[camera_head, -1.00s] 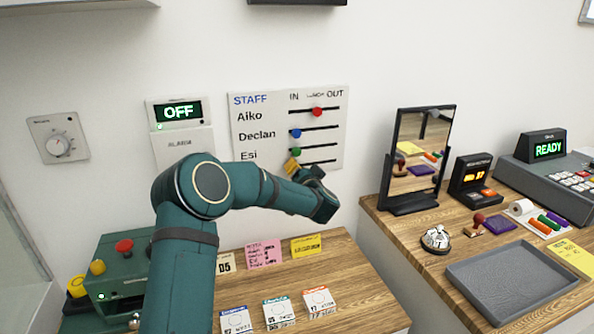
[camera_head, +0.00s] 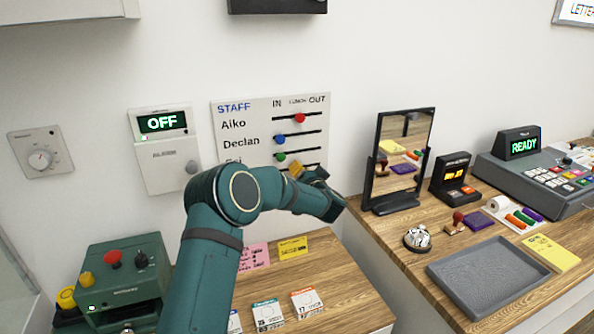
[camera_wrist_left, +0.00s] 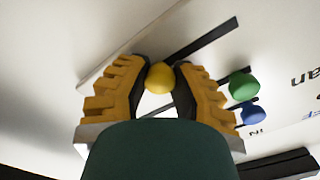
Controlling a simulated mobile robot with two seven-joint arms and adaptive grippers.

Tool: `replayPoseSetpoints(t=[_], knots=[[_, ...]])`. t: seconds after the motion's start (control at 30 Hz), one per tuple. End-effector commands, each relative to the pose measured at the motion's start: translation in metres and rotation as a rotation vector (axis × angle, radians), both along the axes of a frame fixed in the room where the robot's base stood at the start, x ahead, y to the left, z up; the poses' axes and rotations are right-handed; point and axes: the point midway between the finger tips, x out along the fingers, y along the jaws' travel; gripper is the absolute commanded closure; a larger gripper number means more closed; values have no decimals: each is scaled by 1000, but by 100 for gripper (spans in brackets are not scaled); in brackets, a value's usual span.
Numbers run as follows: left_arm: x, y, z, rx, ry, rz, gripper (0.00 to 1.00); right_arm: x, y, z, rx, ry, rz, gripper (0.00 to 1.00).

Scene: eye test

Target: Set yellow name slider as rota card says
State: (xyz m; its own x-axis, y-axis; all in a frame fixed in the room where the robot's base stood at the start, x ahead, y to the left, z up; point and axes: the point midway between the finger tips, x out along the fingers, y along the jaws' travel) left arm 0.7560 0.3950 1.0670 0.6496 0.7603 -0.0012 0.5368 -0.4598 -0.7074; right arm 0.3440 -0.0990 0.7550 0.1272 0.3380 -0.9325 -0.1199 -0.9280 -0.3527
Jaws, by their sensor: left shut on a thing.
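The white STAFF board (camera_head: 252,130) hangs on the wall with IN, LUNCH and OUT columns. Its red knob (camera_head: 300,118) is near the middle; the blue knob (camera_head: 278,139) and green knob (camera_head: 280,156) are near IN. My left gripper (camera_head: 297,169) is at the lowest row. In the left wrist view it is shut on the yellow knob (camera_wrist_left: 159,77), which sits farther toward OUT than the green knob (camera_wrist_left: 243,86). Its exact stop is unclear. My arm partly hides the lower names. A pink card (camera_head: 257,255) and yellow card (camera_head: 292,248) lie below; their writing is unreadable.
On the right counter are a mirror (camera_head: 377,160), a bell (camera_head: 417,239), a grey tray (camera_head: 488,276) and a register (camera_head: 540,178).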

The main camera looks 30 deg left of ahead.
Motion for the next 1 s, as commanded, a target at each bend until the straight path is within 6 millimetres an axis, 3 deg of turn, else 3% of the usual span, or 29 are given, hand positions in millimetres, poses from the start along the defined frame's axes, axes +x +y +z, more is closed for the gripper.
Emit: replayPoseSetpoints(t=[0.07, 0.1, 0.2, 0.63, 1.0], knots=[[0, 1, 3, 3, -5, 1, 100, 0, 0, 0, 0, 0, 0, 42], [0, 1, 3, 3, -5, 1, 71, 0, 0, 0, 0, 0, 0, 42], [0, 1, 2, 2, -5, 2, 42, 0, 0, 0, 0, 0, 0, 42], [-5, -7, 1, 2, -1, -1, 42, 0, 0, 0, 0, 0, 0, 42], [-50, -60, 2, 2, -1, -4, 42, 0, 0, 0, 0, 0, 0, 42]])
